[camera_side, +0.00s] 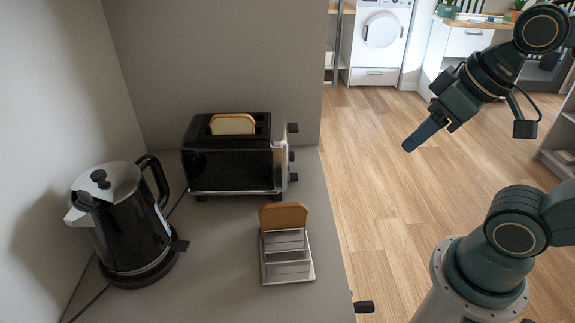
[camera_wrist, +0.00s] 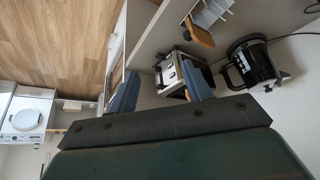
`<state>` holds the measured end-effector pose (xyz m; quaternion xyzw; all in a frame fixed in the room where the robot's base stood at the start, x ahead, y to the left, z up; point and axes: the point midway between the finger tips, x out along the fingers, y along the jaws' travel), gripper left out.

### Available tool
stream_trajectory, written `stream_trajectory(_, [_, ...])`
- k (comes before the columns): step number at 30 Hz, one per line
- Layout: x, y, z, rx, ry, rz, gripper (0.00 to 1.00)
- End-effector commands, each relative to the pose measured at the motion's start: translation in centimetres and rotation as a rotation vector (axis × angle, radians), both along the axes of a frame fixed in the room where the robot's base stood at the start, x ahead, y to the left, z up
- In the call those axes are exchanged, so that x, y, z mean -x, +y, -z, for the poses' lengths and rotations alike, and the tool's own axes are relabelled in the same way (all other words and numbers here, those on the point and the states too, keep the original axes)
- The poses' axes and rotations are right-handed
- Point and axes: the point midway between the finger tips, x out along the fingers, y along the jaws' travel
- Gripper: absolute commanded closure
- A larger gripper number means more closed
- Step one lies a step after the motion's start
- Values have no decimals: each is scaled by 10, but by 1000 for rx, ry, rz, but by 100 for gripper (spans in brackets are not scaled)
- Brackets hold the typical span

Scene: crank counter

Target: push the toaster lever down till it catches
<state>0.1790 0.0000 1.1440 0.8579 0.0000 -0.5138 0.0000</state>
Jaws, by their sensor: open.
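The black and silver toaster (camera_side: 232,165) stands on the counter with a slice of bread (camera_side: 232,124) showing in its top slot. Its right end carries a black lever (camera_side: 292,128) near the top, with smaller black knobs below it. The lever sits high. My gripper (camera_side: 410,146) is in the air to the right of the toaster, well apart from the lever and beyond the counter edge. In the wrist view the two blue fingers of my gripper (camera_wrist: 160,88) are spread with nothing between them in grasp. The toaster (camera_wrist: 174,74) shows beyond them, partly hidden.
A black and steel kettle (camera_side: 125,225) stands left of the toaster, its cord on the counter. A metal rack (camera_side: 288,262) holding a brown slice (camera_side: 284,215) stands in front of the toaster. The air between my gripper and the toaster's right end looks clear.

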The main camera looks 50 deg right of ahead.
Motion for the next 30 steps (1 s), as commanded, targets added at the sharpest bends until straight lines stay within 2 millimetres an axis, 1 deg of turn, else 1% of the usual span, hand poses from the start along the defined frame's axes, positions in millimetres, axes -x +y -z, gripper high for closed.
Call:
stream_trajectory(6, [0, 0, 0, 0, 0, 0, 51])
stream_trajectory(7, [0, 0, 0, 0, 0, 0, 54])
stream_trajectory(8, [0, 0, 0, 0, 0, 0, 60])
stream_trajectory(12, [-2, 0, -1, 2, 2, -4, 88])
stream_trajectory(14, [-4, 0, -3, 5, 5, -10, 100])
stream_trajectory(17, [-8, 0, -5, 11, 14, -23, 100])
stream_trajectory(23, [-27, 0, -15, 33, 44, -77, 100])
stream_trajectory(30, [-61, -1, -29, 69, 92, -172, 100])
